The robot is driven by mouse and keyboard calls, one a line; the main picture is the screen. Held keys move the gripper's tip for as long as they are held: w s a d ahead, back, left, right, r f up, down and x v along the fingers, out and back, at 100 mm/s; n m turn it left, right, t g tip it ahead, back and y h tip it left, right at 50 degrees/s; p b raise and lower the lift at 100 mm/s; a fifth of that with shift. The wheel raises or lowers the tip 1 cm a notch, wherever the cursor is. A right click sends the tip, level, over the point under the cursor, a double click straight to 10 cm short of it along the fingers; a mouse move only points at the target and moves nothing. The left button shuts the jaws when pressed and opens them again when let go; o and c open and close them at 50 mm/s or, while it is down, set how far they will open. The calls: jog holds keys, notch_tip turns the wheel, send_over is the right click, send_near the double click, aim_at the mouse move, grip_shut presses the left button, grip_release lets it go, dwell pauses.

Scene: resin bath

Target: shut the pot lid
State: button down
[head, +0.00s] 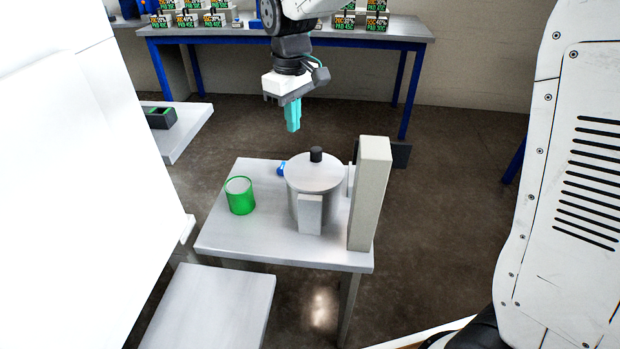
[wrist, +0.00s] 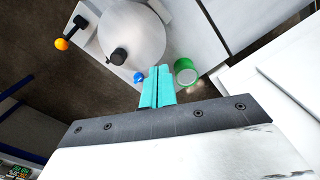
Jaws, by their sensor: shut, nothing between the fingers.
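The metal pot (head: 301,205) stands on a small grey table. Its round lid (head: 314,172) with a black knob (head: 316,154) lies over the pot's top, and I see no gap at the rim. The lid also shows in the wrist view (wrist: 142,32), with its knob (wrist: 119,56). My gripper (head: 293,128) has teal fingers pointing down, above and behind the lid and a little to its left, touching nothing. In the wrist view the fingers (wrist: 158,72) are together and empty. The far side of the pot is hidden.
A green cup (head: 240,197) stands left of the pot on the small table (head: 223,238). A tall beige post (head: 369,195) rises at the right. A blue-legged workbench (head: 400,28) is farther back.

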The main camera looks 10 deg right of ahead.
jog(key=shift+r, duration=2.6)
jog(key=s+d+m, duration=0.2)
jog(key=s+d, duration=0.3)
jog(key=s, duration=0.5)
jog(key=s+d+f+m+t, duration=0.1)
jog(key=s+d+m, duration=0.2)
jog(key=s+d, duration=0.3)
jog(key=s+d+m, duration=0.3)
jog(key=s+d, duration=0.2)
jog(key=s, duration=0.9)
jog(key=shift+s+d+f, duration=0.25)
jog(key=shift+s+f, duration=0.1)
jog(key=shift+s, duration=0.05)
